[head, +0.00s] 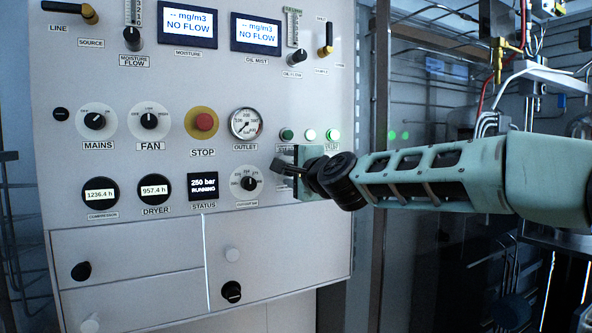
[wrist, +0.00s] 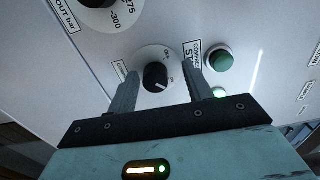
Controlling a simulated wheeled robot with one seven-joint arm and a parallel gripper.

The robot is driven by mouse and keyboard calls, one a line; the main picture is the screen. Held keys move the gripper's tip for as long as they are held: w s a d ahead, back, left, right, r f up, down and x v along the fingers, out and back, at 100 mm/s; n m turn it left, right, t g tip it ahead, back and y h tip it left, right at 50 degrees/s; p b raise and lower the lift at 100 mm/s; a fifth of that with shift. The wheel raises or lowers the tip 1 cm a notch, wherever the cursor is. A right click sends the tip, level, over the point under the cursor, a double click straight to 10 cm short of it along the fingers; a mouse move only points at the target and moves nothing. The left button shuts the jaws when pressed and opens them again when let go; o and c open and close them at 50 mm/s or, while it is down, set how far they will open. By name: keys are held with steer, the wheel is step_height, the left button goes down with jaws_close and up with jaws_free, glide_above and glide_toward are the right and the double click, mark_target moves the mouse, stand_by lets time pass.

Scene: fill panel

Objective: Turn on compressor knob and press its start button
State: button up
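The compressor knob (wrist: 156,78) is a black knob on a round white plate in the wrist view, with part of a "COMP..." label beside it. My gripper (wrist: 158,72) is open, with one finger on each side of the knob; I cannot tell whether they touch it. The knob's pointer setting is too small to read surely. A dark green button (wrist: 221,61), labelled "COMPRESSOR ST...", is right of the fingers. In the head view my gripper (head: 284,168) is at the panel's right side and hides the knob. The unlit green button (head: 287,134) shows just above it.
A pressure knob (head: 249,183), the outlet gauge (head: 246,123) and the red stop button (head: 204,122) are left of my gripper. The status display (head: 203,187) reads 250 bar, RUNNING. A metal post (head: 378,120) stands right of the panel.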

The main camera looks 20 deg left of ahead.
steer(key=shift+w+d+f, duration=0.1)
steer(key=shift+w+f, duration=0.05)
steer(key=shift+f, duration=0.05)
steer(key=b+v, duration=0.8)
steer(key=v, duration=0.9)
steer(key=shift+s+d, duration=0.2)
steer(key=shift+s, duration=0.05)
